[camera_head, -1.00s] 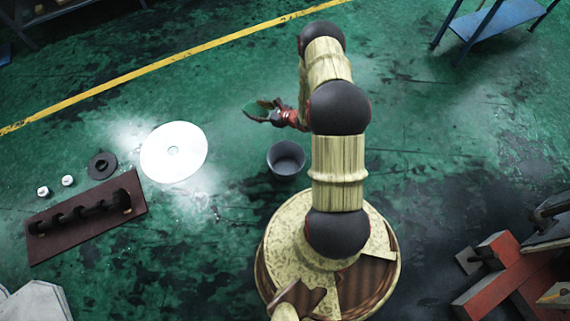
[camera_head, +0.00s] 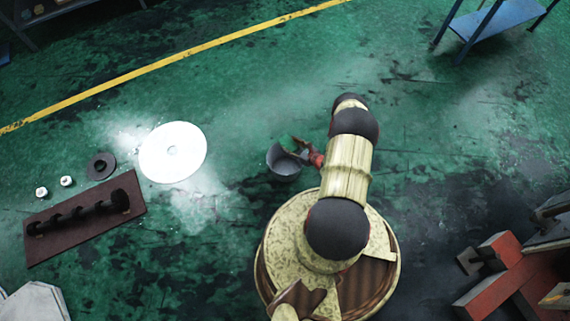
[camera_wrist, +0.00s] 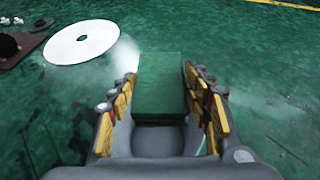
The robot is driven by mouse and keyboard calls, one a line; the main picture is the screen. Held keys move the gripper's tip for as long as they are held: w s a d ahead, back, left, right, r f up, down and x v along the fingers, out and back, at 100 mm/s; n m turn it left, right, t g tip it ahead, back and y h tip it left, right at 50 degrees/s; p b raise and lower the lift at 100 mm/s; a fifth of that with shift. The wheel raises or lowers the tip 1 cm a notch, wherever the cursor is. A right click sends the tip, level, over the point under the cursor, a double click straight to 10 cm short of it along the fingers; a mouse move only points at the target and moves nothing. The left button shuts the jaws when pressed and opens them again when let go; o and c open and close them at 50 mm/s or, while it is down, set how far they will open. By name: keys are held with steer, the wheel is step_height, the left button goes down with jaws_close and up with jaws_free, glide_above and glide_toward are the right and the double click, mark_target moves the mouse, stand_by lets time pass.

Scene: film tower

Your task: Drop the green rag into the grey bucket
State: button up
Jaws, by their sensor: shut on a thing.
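The green rag (camera_wrist: 160,85) is held between the two fingers of my gripper (camera_wrist: 160,90) in the wrist view. In the head view the rag (camera_head: 289,143) shows as a small green patch at the tip of my gripper (camera_head: 300,150), over the bucket's far right rim. The grey bucket (camera_head: 282,166) stands upright on the floor, left of my arm. In the wrist view a grey surface below the rag, likely the bucket (camera_wrist: 158,141), shows between the fingers. I cannot tell how high the rag is above the rim.
A white disc (camera_head: 173,152) lies left of the bucket, with a dark ring (camera_head: 101,166) and two small white pieces beyond. A brown rack (camera_head: 84,217) lies at the left. Red beams (camera_head: 510,275) are at lower right, and a blue table (camera_head: 488,22) at upper right. The floor beyond the bucket is clear.

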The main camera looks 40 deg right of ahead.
step_height(320, 180, down, 6)
steer(key=b, duration=0.3)
steer(key=shift+r+b, duration=0.15)
steer(key=shift+b, duration=0.2)
steer(key=o, duration=1.2)
steer(key=v, duration=1.2)
